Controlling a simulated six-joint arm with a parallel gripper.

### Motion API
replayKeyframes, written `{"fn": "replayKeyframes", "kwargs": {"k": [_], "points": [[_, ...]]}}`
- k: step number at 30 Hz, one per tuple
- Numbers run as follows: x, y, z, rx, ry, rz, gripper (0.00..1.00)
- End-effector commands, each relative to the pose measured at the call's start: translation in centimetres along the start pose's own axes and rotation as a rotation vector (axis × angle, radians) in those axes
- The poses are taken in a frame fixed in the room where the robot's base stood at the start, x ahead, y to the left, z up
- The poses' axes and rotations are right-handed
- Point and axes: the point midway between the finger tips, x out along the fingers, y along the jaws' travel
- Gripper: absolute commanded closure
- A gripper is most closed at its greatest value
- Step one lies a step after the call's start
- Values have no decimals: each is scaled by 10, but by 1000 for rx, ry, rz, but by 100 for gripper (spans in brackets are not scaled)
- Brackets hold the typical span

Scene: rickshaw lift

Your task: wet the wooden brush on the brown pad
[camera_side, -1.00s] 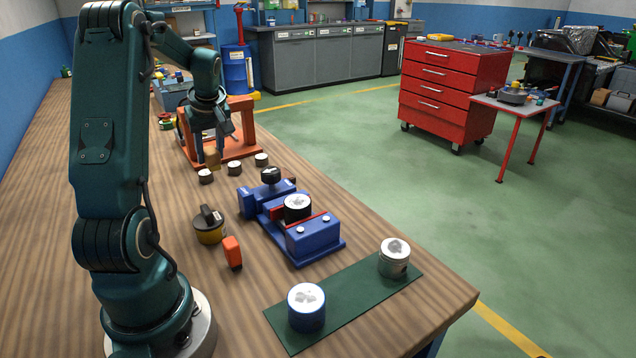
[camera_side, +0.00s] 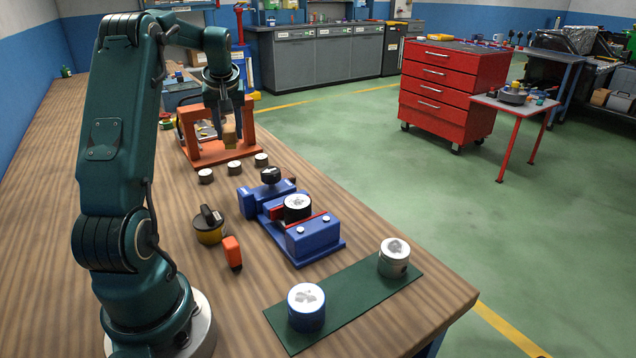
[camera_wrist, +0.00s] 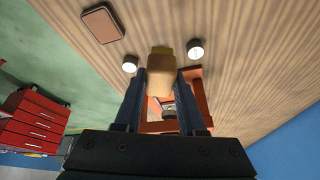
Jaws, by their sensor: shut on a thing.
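The wooden brush (camera_side: 228,135) is a small light-brown block, held upright between the fingers of my gripper (camera_side: 224,120). The brush also shows in the wrist view (camera_wrist: 161,76), with a yellowish tip beyond the fingers. My gripper (camera_wrist: 161,92) is shut on it, above the bench near the orange frame. The brown pad (camera_wrist: 102,23) is a rounded rectangle with a dark rim, lying on the bench at the upper left of the wrist view, apart from the brush. I cannot make the pad out clearly in the side view.
An orange frame (camera_side: 222,155) stands under and behind the gripper. Several small dark cylinders with white tops (camera_side: 234,168) stand in front. A blue vise (camera_side: 312,238) holding a piston, a yellow-black tin (camera_side: 209,231), and a green mat (camera_side: 350,293) with two pistons lie nearer.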

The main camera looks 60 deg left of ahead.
Motion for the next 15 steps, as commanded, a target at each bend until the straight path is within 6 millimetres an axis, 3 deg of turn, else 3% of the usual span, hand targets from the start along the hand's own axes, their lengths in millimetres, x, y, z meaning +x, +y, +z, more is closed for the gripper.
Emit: {"fn": "replayKeyframes", "kwargs": {"k": [4, 9, 15], "points": [[9, 43, -17, 182, 12, 83, 100], [20, 84, -21, 323, 20, 159, 100], [34, 108, -13, 365, 4, 189, 100]]}}
